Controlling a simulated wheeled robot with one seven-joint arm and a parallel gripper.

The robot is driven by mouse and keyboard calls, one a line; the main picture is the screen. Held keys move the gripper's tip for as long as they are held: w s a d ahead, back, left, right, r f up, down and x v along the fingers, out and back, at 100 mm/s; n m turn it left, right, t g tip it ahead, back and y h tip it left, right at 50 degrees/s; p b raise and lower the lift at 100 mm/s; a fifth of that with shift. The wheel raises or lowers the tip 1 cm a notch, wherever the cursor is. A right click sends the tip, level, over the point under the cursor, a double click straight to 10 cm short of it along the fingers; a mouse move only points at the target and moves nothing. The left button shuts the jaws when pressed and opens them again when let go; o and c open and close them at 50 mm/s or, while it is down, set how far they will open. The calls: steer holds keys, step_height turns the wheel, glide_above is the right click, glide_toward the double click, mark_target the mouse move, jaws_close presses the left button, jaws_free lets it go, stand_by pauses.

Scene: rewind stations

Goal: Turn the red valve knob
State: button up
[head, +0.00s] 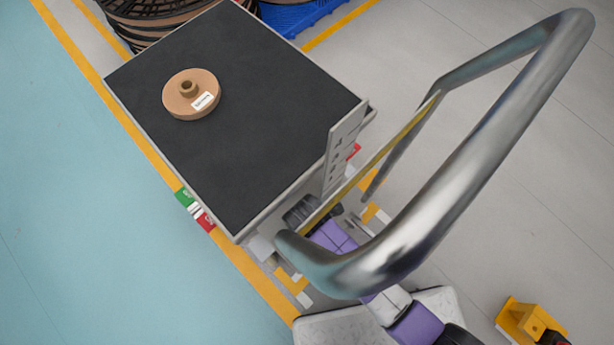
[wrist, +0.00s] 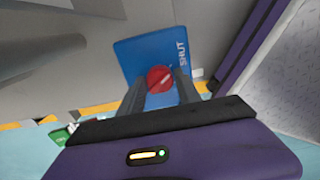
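In the wrist view, the round red valve knob (wrist: 160,79) with a small pale mark is in front of a blue plate (wrist: 147,54) lettered "SHUT". My gripper (wrist: 161,82) has its two dark fingers on either side of the knob. The knob fills the gap between the fingertips, but I cannot tell whether they touch it or how hard. In the head view I cannot make out the knob or my gripper; my purple and white arm passes below a cart.
A cart with a dark top (head: 260,130) carries a tan spool (head: 180,105). Its thick metal handle (head: 470,165) arches across the right. Large reels (head: 150,25) and a blue pallet (head: 295,14) stand behind it. A yellow object (head: 524,318) is on the floor, lower right. Blue floor at left is clear.

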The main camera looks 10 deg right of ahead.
jaws_close()
